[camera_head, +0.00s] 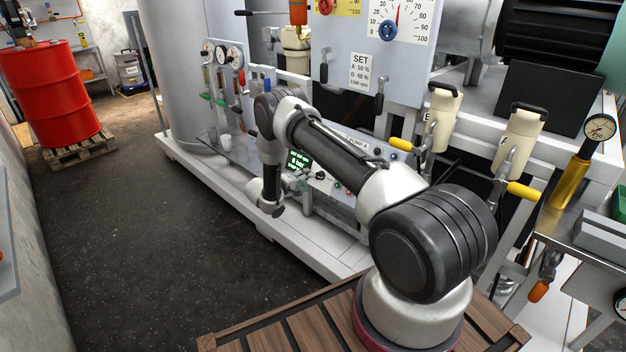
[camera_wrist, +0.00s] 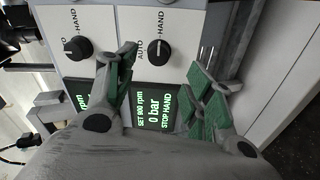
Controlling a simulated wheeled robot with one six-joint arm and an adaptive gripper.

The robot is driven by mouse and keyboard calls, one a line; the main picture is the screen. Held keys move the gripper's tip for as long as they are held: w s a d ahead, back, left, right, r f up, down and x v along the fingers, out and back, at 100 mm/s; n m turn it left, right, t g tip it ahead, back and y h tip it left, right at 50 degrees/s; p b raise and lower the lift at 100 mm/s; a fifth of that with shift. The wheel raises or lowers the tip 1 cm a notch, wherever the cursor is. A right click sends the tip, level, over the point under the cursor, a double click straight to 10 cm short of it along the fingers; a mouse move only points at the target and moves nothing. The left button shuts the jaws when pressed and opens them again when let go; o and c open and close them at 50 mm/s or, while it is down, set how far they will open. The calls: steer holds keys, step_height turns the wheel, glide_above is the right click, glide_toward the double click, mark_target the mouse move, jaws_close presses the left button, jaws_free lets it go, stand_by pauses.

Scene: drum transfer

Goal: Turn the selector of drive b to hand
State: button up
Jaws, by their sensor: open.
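Two black selector knobs, a left one (camera_wrist: 79,48) and a right one (camera_wrist: 157,49), sit on pale panels marked AUTO and HAND in the wrist view. No drive letter is readable there, so I cannot tell which is drive b. Below the right knob a display (camera_wrist: 153,107) reads "SET 900 rpm, 0 bar, STOP HAND". My gripper (camera_wrist: 161,64) is open, its green-padded fingers spread either side of the right knob in the picture. Contact with the knob is not visible.
A second lit display (camera_wrist: 84,98) is partly cut by my left finger. In the head view a low white plinth (camera_head: 318,233) runs below the panel. Yellow-handled valves (camera_head: 402,145) stand to the right. The dark floor (camera_head: 130,220) at left is clear. A red drum (camera_head: 55,90) stands far left.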

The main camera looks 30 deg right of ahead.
steer(key=v, duration=0.3)
steer(key=shift+s+a+r, duration=0.1)
steer(key=shift+s+a, duration=0.05)
steer(key=shift+a, duration=0.2)
